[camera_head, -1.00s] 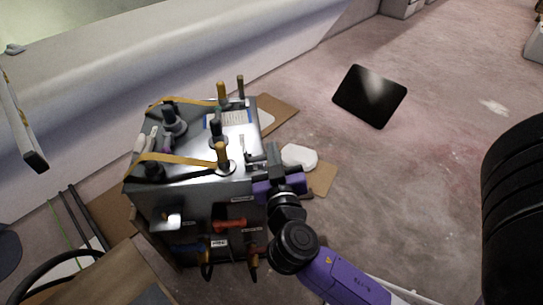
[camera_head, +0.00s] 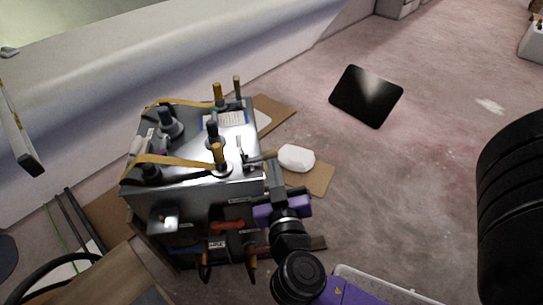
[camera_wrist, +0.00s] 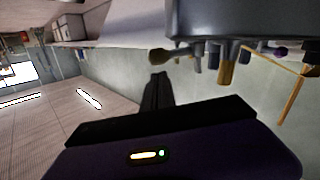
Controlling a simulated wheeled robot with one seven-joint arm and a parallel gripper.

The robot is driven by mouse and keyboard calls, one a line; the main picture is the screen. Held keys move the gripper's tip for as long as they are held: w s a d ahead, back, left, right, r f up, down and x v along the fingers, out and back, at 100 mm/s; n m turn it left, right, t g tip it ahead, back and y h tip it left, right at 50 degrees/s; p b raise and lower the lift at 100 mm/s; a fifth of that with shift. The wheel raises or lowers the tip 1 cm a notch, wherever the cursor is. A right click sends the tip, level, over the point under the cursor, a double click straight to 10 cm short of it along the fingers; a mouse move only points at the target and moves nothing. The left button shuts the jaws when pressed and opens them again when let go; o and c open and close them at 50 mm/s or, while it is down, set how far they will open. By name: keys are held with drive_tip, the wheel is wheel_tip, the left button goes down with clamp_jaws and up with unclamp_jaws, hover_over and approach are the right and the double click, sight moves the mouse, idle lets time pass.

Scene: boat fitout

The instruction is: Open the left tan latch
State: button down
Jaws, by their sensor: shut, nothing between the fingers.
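A grey metal box (camera_head: 193,187) stands left of centre in the head view, with several tan-handled levers on it. One lever with a tan grip (camera_head: 264,156) lies nearly flat, pointing right past the top's right edge. Two thicker tan grips stand upright, one at the front (camera_head: 218,154) and one at the back (camera_head: 217,93). I cannot tell which is the left tan latch. My gripper (camera_head: 274,164) is shut and empty, beside the box's right edge, close to the flat lever's grip. In the wrist view, the shut fingers (camera_wrist: 157,82) point toward a tan grip (camera_wrist: 160,56), apparently apart from it.
Yellow straps (camera_head: 175,160) cross the box top. Orange-handled parts (camera_head: 226,227) sit on its front face. A white rounded object (camera_head: 296,158) and cardboard (camera_head: 318,178) lie to the right. A black panel (camera_head: 366,96) lies farther off on open floor.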

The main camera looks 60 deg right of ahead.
drive_tip(key=shift+v, duration=1.25)
drive_tip(key=shift+r, duration=0.2)
